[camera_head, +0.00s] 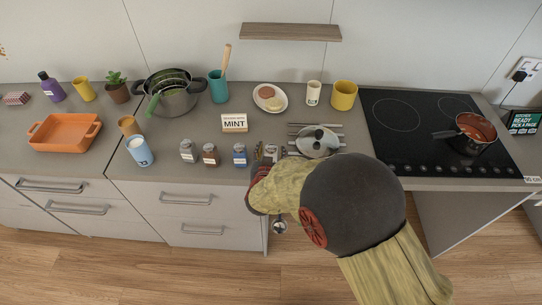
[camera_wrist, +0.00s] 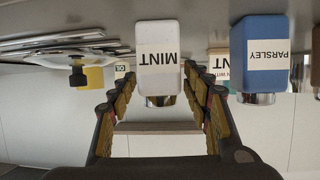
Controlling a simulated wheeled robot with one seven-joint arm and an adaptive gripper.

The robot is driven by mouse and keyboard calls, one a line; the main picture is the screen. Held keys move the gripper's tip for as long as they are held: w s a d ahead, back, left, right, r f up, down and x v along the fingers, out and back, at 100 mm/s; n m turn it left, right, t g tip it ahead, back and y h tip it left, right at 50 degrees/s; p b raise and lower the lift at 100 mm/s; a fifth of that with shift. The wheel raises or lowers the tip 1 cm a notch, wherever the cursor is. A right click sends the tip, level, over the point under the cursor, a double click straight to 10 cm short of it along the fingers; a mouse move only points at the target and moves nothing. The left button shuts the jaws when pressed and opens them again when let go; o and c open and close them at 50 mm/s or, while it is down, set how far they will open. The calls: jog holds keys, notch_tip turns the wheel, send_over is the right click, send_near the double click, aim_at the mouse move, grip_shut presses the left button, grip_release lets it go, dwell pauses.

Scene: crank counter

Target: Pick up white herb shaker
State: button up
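The white herb shaker (camera_wrist: 158,83), labelled MINT, shows upside down in the wrist view, between the two fingers of my gripper (camera_wrist: 158,85). The fingers are spread to either side of it, with small gaps that look clear of the shaker. In the head view my gripper (camera_head: 266,158) is low at the counter's front edge, and the shaker (camera_head: 271,150) is largely hidden by it. A small sign reading MINT (camera_head: 234,123) stands farther back on the counter.
A blue shaker labelled PARSLEY (camera_wrist: 259,55) stands close beside the white one; it also shows in the head view (camera_head: 240,158). Brown (camera_head: 210,156) and grey (camera_head: 188,152) shakers stand farther left. A lidded pan (camera_head: 318,142) and utensils lie right of my gripper.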

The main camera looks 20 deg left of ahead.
jog(key=c, duration=1)
jog(key=shift+r, duration=0.1)
jog(key=shift+c, duration=0.3)
